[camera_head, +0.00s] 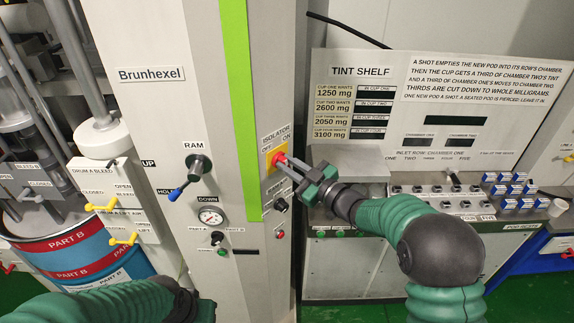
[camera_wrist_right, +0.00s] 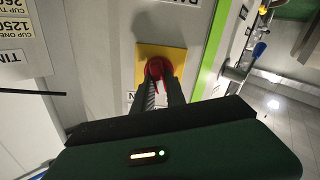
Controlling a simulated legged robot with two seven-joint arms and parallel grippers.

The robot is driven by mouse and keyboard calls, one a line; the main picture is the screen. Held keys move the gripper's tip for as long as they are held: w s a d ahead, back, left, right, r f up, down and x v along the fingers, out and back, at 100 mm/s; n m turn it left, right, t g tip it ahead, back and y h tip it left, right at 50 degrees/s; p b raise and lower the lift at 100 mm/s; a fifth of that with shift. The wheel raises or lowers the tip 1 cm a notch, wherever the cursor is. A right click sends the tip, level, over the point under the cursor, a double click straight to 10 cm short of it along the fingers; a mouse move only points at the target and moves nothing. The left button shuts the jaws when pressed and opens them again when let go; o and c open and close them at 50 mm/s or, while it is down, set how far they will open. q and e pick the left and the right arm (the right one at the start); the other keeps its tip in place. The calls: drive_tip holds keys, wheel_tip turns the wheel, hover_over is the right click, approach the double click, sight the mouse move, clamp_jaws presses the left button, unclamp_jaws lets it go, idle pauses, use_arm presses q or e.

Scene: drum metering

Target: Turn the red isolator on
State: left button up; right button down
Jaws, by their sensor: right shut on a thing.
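The red isolator (camera_head: 280,158) sits on a yellow plate (camera_head: 267,160) on the side of the grey Brunhexel cabinet, below the words ISOLATOR, OFF and ON. My right gripper (camera_head: 286,163) reaches it from the right and is shut on its red handle. In the right wrist view the red isolator (camera_wrist_right: 159,67) shows between the fingertips of my right gripper (camera_wrist_right: 161,84), which hide part of the handle. Which mark the handle points to I cannot tell. My left gripper (camera_head: 203,308) is at the bottom edge, partly cut off, and its fingers are not clear.
A RAM lever (camera_head: 197,168) with a blue tip and a pressure gauge (camera_head: 211,217) are on the cabinet front. The tint shelf (camera_head: 430,110) stands at the right with several pods. A Part B drum (camera_head: 75,250) is at the left.

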drive_tip(key=shift+d+f+m+p, duration=0.15)
drive_tip(key=shift+m+p, duration=0.6)
drive_tip(key=shift+m, duration=1.4)
drive_tip(key=shift+f+m+p, duration=0.2)
drive_tip(key=shift+m+p, duration=0.6)
drive_tip(key=shift+m, duration=1.4)
drive_tip(key=shift+d+f+m+p, duration=0.15)
drive_tip(key=shift+m+p, duration=0.6)
drive_tip(key=shift+m, duration=1.4)
drive_tip(key=c, duration=1.5)
unclamp_jaws()
drive_tip(key=shift+w, duration=0.1)
drive_tip(key=shift+o, duration=0.7)
drive_tip(key=shift+w+r, duration=0.1)
drive_tip(key=shift+r, duration=0.05)
